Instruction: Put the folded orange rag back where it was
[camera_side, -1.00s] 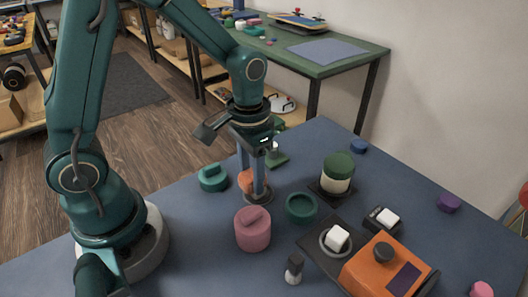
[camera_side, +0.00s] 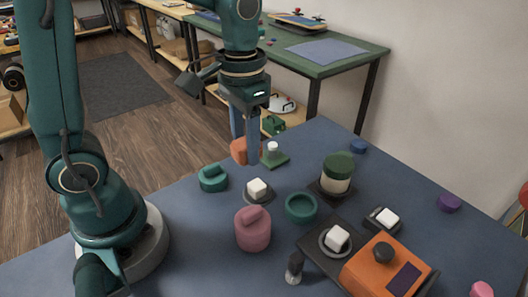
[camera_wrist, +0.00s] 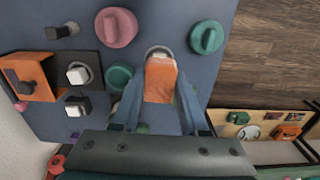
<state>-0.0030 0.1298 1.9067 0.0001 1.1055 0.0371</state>
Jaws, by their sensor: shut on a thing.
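The folded orange rag (camera_side: 239,150) is between the fingers of my gripper (camera_side: 244,148), which is shut on it. The rag hangs in the air above the blue table, up and slightly left of a round grey disc (camera_side: 268,197) with a white block (camera_side: 257,186) on it in the side view. In the wrist view the rag (camera_wrist: 160,82) sits between my gripper's fingers (camera_wrist: 157,100) and covers most of the disc (camera_wrist: 157,50). Its lower end is clear of the table.
Near the disc stand a teal knobbed lid (camera_side: 213,178), a pink knobbed pot (camera_side: 252,229), a green ring dish (camera_side: 301,207) and a green-topped jar (camera_side: 337,174). An orange box device (camera_side: 383,268) is at front right. A small green stand (camera_side: 276,160) is behind the rag.

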